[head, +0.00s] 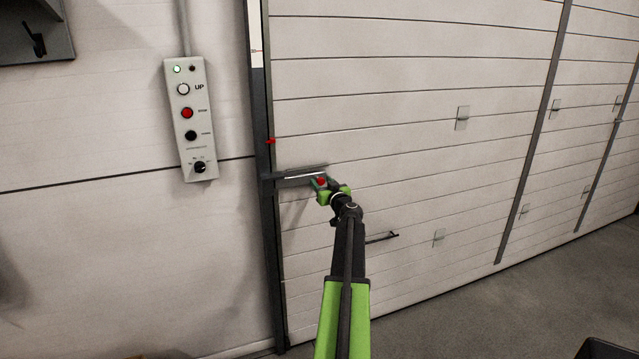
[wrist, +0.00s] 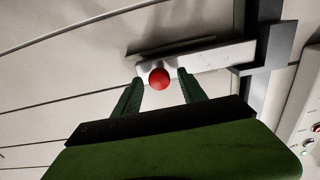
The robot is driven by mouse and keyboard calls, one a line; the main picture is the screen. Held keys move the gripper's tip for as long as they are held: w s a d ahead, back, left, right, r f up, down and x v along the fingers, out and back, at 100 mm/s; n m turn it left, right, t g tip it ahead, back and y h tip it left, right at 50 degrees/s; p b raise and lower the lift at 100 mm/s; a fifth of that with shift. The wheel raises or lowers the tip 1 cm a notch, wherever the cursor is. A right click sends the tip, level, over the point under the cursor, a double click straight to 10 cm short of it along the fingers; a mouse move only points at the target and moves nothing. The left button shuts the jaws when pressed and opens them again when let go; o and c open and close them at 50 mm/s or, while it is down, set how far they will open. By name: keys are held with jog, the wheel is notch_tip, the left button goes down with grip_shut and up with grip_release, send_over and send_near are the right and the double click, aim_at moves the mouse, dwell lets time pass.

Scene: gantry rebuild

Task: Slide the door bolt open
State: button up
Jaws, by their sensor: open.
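The door bolt (head: 299,176) is a grey horizontal bar on the left part of the large white door, reaching the dark door post. Its red knob (head: 321,182) is at the bar's right end. In the wrist view the bolt (wrist: 215,58) runs across the upper middle, with its round red knob (wrist: 159,78) in front. My gripper (head: 322,188) is at the knob. In the wrist view my gripper (wrist: 161,76) is open, one green finger on each side of the knob, with visible gaps. Whether the knob is deep between the fingers is hard to tell.
A control panel (head: 190,120) with buttons is on the wall left of the door post (head: 266,200). A dark handle (head: 382,237) sits low on the door. A small red mark (head: 270,142) is on the post above the bolt. The floor (head: 520,300) at right is mostly clear.

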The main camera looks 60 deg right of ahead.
jog(key=shift+x, duration=1.05)
grip_shut()
jog(key=shift+a, duration=0.1)
dwell(0.5)
